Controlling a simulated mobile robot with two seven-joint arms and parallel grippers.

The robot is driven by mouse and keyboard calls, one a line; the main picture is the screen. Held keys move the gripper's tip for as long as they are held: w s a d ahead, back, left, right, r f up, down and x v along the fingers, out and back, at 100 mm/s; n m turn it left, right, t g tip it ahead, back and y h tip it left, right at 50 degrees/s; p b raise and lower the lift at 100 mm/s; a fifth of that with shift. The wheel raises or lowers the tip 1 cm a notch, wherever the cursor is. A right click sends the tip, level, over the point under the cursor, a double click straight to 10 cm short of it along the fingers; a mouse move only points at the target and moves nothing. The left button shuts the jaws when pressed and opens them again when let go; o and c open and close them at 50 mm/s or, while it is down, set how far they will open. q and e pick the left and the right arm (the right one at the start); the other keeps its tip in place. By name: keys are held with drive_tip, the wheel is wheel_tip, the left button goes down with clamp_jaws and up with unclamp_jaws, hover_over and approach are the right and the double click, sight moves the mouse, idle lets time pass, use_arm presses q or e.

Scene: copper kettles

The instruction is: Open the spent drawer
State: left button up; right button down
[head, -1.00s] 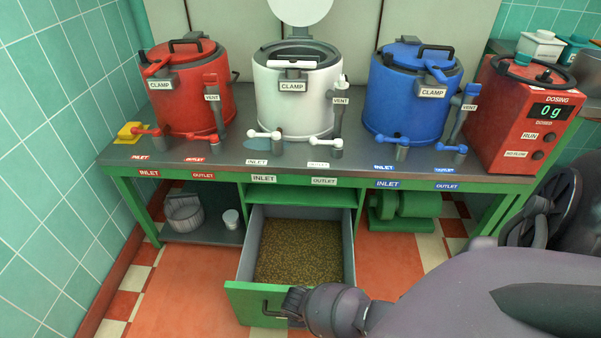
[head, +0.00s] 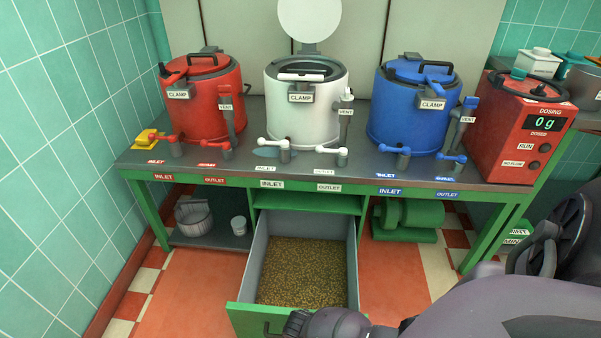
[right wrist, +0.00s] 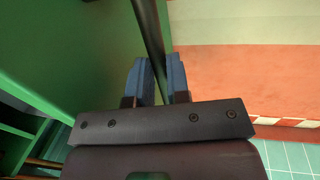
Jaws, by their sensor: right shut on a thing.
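The spent drawer (head: 240,318) stands pulled well out below the middle of the green bench. It has a green front, grey walls and a layer of brown grain (head: 305,270) inside. My right gripper (head: 295,322) is at the drawer front, near the bottom edge of the head view. In the right wrist view, my right gripper (right wrist: 159,75) has its blue fingers on both sides of the dark handle bar (right wrist: 149,35), beside the green drawer front (right wrist: 85,45). It is shut on the handle. My left gripper is not in view.
Red (head: 205,100), white (head: 305,110) and blue (head: 408,115) kettles stand on the bench, with a red dosing unit (head: 515,130) at right. A metal bucket (head: 195,215) sits on the low shelf. Orange floor (head: 200,290) is clear left of the drawer.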

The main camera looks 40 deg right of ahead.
drive_tip(key=shift+s+d+f, duration=0.1)
drive_tip(key=c, duration=1.1)
unclamp_jaws()
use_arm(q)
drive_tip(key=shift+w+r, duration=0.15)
use_arm(e)
drive_tip(key=shift+r, duration=0.45)
use_arm(q)
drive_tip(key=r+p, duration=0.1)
drive_tip(key=p, duration=0.1)
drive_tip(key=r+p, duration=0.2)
drive_tip(key=p, duration=0.1)
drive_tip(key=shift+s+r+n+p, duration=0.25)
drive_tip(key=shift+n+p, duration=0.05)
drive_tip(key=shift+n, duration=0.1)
use_arm(e)
wheel_tip(320, 180, up, 10)
drive_tip(key=s+a, duration=0.1)
drive_tip(key=shift+s+a, duration=0.15)
drive_tip(key=shift+a, duration=0.2)
drive_tip(key=shift+f, duration=0.15)
